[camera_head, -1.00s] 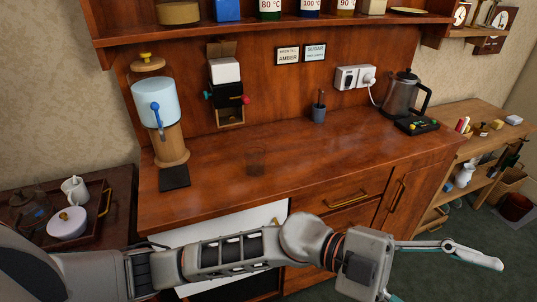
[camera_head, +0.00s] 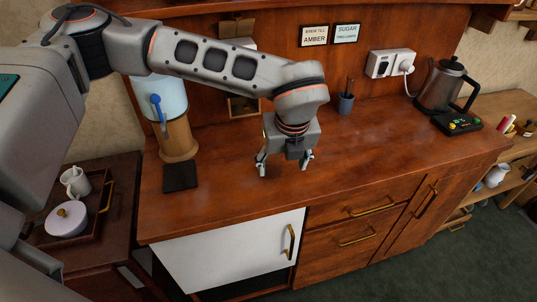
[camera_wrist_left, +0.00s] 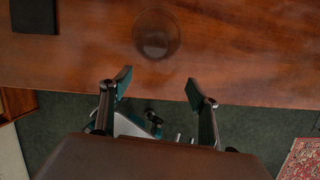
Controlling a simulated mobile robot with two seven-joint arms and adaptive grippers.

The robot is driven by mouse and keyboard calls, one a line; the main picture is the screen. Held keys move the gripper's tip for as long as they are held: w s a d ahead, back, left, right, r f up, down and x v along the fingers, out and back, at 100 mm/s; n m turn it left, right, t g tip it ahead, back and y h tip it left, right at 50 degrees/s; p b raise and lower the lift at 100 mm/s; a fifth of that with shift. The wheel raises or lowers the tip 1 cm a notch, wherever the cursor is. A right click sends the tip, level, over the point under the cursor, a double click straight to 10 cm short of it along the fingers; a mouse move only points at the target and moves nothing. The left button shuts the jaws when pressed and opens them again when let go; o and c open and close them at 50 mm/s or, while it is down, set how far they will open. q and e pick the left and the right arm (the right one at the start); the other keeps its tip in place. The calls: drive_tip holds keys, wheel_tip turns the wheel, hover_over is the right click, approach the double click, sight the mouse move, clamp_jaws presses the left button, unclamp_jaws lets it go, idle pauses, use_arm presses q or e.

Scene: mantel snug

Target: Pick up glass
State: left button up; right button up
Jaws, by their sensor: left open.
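The glass (camera_wrist_left: 157,36) is clear and see-through. In the left wrist view it shows as a faint round outline on the wooden counter, seen from above, close to the counter's front edge in that picture. In the head view I cannot make it out clearly around the gripper. My left gripper (camera_head: 284,166) points down over the counter, with its fingers apart and nothing held. In the left wrist view its two fingertips (camera_wrist_left: 158,82) lie below the glass in the picture, one toward each side of it, apart from it. My right gripper is not in view.
A dark mat (camera_head: 180,176) and a blue-tapped dispenser (camera_head: 177,136) stand left of the gripper. A small dark cup (camera_head: 345,104) and a kettle (camera_head: 438,88) are to the right. The counter's front-right stretch (camera_head: 390,158) is clear. The white door (camera_head: 228,256) is below.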

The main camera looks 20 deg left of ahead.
use_arm(q)
drive_tip(key=shift+n+t+y, duration=0.4)
drive_tip(key=shift+y, duration=0.1)
drive_tip(key=shift+w+a+f+p, duration=0.5)
drive_tip(key=shift+w+a+f, duration=1.8)
drive_tip(key=shift+w+f, duration=0.25)
drive_tip(key=c, duration=1.4)
